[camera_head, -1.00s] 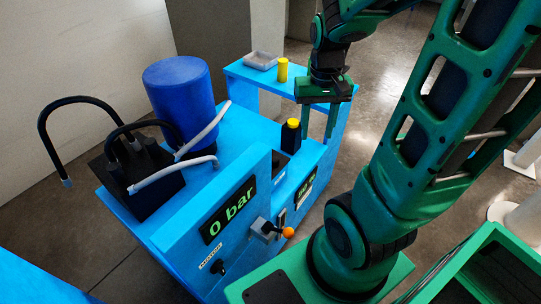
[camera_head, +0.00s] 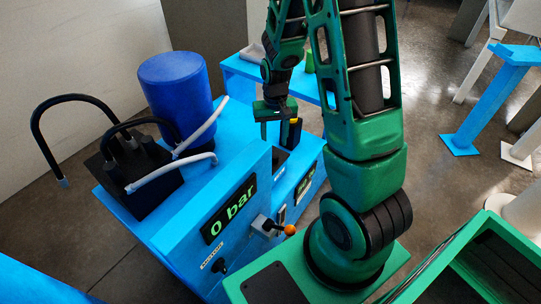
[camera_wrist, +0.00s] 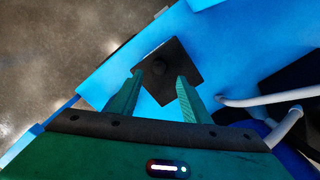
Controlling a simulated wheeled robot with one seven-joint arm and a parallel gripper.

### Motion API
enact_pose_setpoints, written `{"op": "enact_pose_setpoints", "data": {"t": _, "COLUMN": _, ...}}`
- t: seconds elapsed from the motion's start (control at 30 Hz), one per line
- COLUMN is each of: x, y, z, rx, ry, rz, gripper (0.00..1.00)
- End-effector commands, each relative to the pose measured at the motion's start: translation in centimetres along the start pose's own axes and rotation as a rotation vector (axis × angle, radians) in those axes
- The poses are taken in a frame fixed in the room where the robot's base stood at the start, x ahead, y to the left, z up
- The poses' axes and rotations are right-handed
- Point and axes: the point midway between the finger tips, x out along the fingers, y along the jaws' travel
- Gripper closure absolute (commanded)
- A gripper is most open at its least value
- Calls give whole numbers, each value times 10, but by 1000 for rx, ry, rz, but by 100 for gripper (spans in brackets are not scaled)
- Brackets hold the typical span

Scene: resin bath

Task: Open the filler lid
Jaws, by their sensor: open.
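I cannot tell the exact gap between the tips and the lid. In the head view my gripper (camera_head: 273,136) hangs over the blue machine, above the dark lid area (camera_head: 280,157), which is partly hidden.
A blue drum (camera_head: 177,90) and pale hoses (camera_head: 200,130) are at the left. A lever with an orange knob (camera_head: 290,230) sticks out in front. A grey tray (camera_head: 250,53) sits behind.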

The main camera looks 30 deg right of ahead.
Motion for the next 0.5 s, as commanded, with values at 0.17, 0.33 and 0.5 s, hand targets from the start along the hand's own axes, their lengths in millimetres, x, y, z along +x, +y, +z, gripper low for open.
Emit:
{"op": "enact_pose_setpoints", "data": {"t": 0.17, "x": 31, "y": 3, "z": 2, "rx": 3, "ry": -6, "rz": 2, "gripper": 57}}
{"op": "enact_pose_setpoints", "data": {"t": 0.33, "x": 55, "y": 3, "z": 1, "rx": 4, "ry": -5, "rz": 2, "gripper": 57}}
{"op": "enact_pose_setpoints", "data": {"t": 0.5, "x": 71, "y": 3, "z": 0, "rx": 4, "ry": -2, "rz": 1, "gripper": 57}}
